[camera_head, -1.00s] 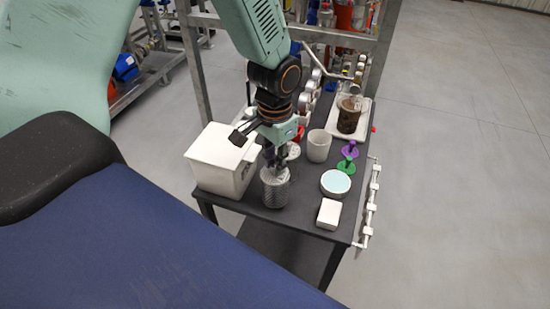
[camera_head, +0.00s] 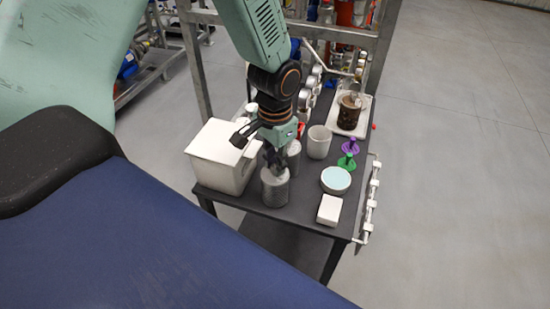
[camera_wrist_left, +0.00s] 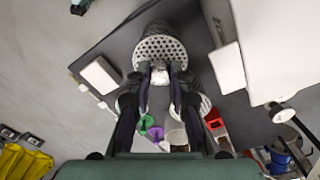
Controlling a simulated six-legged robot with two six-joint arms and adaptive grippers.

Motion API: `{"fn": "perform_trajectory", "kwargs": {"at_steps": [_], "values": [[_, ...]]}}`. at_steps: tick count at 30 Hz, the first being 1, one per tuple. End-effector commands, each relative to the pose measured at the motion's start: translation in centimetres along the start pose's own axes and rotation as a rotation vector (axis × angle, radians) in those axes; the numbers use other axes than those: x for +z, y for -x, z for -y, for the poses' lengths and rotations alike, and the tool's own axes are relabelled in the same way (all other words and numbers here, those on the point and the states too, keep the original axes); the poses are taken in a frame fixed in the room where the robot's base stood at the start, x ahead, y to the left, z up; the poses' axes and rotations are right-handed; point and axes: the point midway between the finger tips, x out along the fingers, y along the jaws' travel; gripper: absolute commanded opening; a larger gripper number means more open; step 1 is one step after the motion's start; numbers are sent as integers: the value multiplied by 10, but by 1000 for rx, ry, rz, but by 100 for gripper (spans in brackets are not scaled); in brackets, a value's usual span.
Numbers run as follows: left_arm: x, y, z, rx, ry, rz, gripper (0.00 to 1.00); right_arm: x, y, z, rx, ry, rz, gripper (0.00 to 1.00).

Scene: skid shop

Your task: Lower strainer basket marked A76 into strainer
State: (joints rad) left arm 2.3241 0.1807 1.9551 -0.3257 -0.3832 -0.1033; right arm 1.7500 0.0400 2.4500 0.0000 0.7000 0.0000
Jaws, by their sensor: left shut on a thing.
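A grey perforated metal strainer basket (camera_head: 275,190) is at the near edge of the dark cart top, beside the white box. My left gripper (camera_head: 275,163) points down at its top. In the left wrist view the fingers (camera_wrist_left: 161,78) are shut on a small pale piece at the middle of the perforated basket top (camera_wrist_left: 160,47). A second similar basket (camera_head: 294,158) stands just behind, partly hidden by the gripper. No A76 mark can be read. I cannot make out the strainer for certain.
A white box (camera_head: 218,165) stands close left. A pale cup (camera_head: 319,142), purple (camera_head: 347,162) and green knobs, a round blue-topped dish (camera_head: 336,180) and a white block (camera_head: 329,210) are to the right. A pipe rack is behind.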

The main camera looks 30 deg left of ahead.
Motion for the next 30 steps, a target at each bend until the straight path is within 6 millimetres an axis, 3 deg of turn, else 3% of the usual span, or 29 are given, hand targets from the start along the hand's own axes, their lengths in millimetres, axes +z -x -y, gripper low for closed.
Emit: {"fn": "perform_trajectory", "kwargs": {"at_steps": [7,8,15,17,23,30], "values": [[0,-1,0,0,0,-1,0,0,0,0,0,0,0,40],[0,-1,0,0,0,-1,21,0,0,0,0,0,0,40],[0,-1,0,0,0,-1,41,0,0,0,0,0,0,40],[0,-1,0,0,0,-1,46,0,0,0,0,0,0,40],[0,-1,0,0,0,-1,46,0,0,0,0,0,0,40],[0,-1,0,0,0,0,61,0,0,0,0,0,0,40]]}}
